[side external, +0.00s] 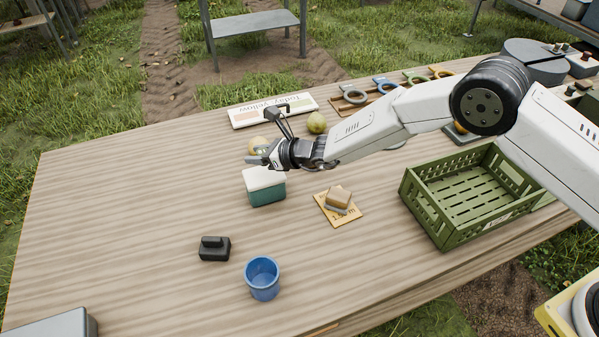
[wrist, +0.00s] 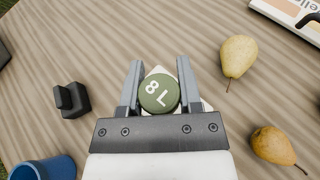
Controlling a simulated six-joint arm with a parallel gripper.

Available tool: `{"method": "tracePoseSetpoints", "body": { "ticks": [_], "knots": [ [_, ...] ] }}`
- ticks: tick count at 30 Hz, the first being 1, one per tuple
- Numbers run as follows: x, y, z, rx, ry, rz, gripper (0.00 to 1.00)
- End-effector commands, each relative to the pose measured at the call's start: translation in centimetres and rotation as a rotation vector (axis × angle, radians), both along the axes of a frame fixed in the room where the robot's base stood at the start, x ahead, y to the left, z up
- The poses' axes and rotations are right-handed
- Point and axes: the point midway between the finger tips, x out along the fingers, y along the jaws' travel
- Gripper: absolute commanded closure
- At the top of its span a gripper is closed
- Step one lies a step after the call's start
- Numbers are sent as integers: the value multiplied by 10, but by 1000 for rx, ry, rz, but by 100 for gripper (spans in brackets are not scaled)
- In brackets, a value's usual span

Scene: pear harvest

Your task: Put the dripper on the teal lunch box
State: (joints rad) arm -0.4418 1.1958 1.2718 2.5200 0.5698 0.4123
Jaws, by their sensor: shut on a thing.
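My gripper (side external: 258,158) is shut on the dripper (wrist: 159,94), a round green cap marked "8 L", which sits between the two fingers in the wrist view. The dripper cannot be made out clearly in the side view. The teal lunch box (side external: 266,194), with a white lid, stands on the table just below my gripper. In the wrist view a corner of its white lid (wrist: 156,71) shows behind the dripper. Most of the lid is hidden by the dripper and gripper there. Whether the dripper touches the lid cannot be told.
Two pears (side external: 317,122) (wrist: 275,147) lie behind the box near a sign (side external: 273,110). A card with a small block (side external: 338,198) lies right of the box, and a green crate (side external: 422,207) beyond. A black object (side external: 214,248) and blue cup (side external: 262,278) stand in front. Table left is clear.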

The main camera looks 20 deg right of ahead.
Motion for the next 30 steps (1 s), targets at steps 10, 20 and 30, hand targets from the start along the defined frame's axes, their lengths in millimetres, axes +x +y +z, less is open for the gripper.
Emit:
{"method": "tracePoseSetpoints", "body": {
  "ticks": [10,20,30],
  "knots": [
    [3,1,-4,-1,-1,0,100],
    [5,2,-32,0,1,0,100],
    [5,2,-37,0,-2,-1,100]
  ]
}}
